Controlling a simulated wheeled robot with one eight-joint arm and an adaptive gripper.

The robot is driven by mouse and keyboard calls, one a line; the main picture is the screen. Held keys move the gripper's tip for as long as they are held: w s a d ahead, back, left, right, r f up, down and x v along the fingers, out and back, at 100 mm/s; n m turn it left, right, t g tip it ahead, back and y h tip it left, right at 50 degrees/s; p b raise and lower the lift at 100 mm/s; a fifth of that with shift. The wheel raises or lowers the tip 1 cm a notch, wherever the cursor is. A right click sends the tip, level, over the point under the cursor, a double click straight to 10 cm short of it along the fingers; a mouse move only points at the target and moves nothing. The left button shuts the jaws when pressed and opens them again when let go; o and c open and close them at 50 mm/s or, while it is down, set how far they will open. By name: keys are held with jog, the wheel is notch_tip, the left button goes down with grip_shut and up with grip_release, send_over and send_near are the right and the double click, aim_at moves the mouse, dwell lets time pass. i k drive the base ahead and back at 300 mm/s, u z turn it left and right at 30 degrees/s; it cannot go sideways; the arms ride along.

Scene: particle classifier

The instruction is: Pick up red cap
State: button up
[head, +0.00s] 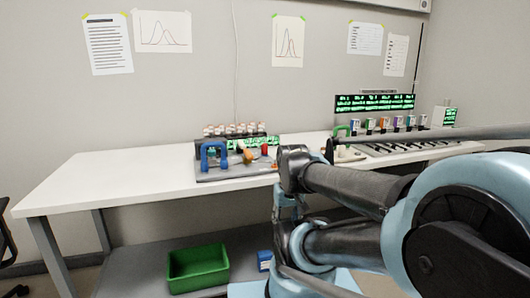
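A small red piece (265,149), which looks like the red cap, stands at the right end of a grey board (215,175) on the white table. It is tiny in the head view, and I cannot make out its exact shape or what holds it. An orange piece (245,154) is just left of it, and a blue arch-shaped handle (214,154) is further left on the same board. My arm fills the lower right, with its bend close to the board's right end. I cannot make out my gripper in this view.
A row of several vials (232,130) stands behind the board. To the right are a green arch (341,131), a slotted rack (400,148) and a display with green text (374,103). A green bin (198,268) sits on the lower shelf. The table's left part (120,178) is bare.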

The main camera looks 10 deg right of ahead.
aim_at(264, 146)
jog(key=u, duration=0.65)
jog(key=k, duration=0.95)
jog(key=z, duration=0.9)
jog(key=i, duration=1)
